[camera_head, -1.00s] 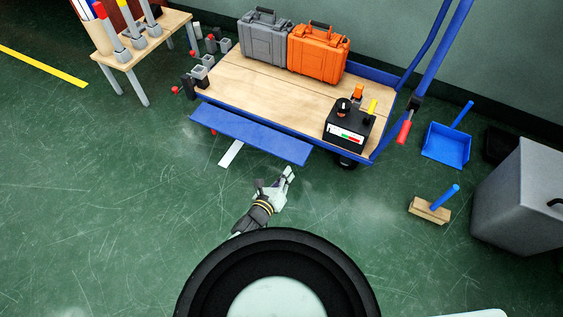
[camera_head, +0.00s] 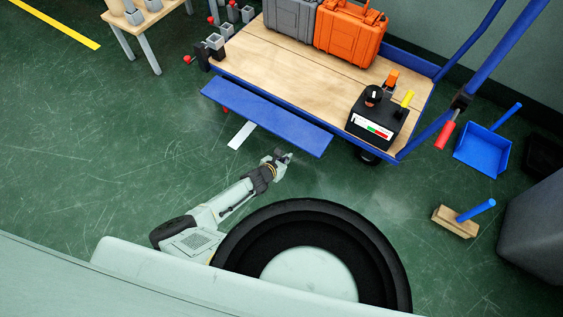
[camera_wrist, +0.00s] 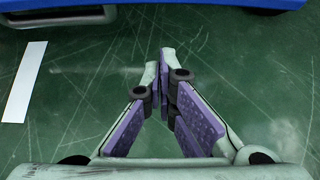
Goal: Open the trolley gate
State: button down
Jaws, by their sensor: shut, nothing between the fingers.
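The trolley has a wooden deck (camera_head: 290,68) in a blue frame. Its gate, a long blue panel (camera_head: 265,116), lies tilted outward along the near side, below deck level. In the wrist view a blue edge (camera_wrist: 240,4) shows at the top; I cannot tell whether it is the gate. My gripper (camera_head: 285,156) is low over the floor, just in front of the gate and apart from it. In the wrist view its purple-padded fingers (camera_wrist: 160,60) are shut with nothing between them.
On the deck are a grey case (camera_head: 291,18), an orange case (camera_head: 349,34) and a black control box (camera_head: 378,115). A blue dustpan (camera_head: 484,147) and a brush (camera_head: 456,221) lie to the right. A white strip (camera_head: 241,135) is on the floor. Open green floor lies left.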

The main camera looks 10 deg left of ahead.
jog(key=shift+w+d+r+p, duration=0.2)
jog(key=shift+w+r+p, duration=0.25)
jog(key=shift+w+r, duration=0.1)
jog(key=shift+w+d+r+p, duration=0.2)
jog(key=shift+w+r+p, duration=0.2)
jog(key=shift+w+r, duration=0.15)
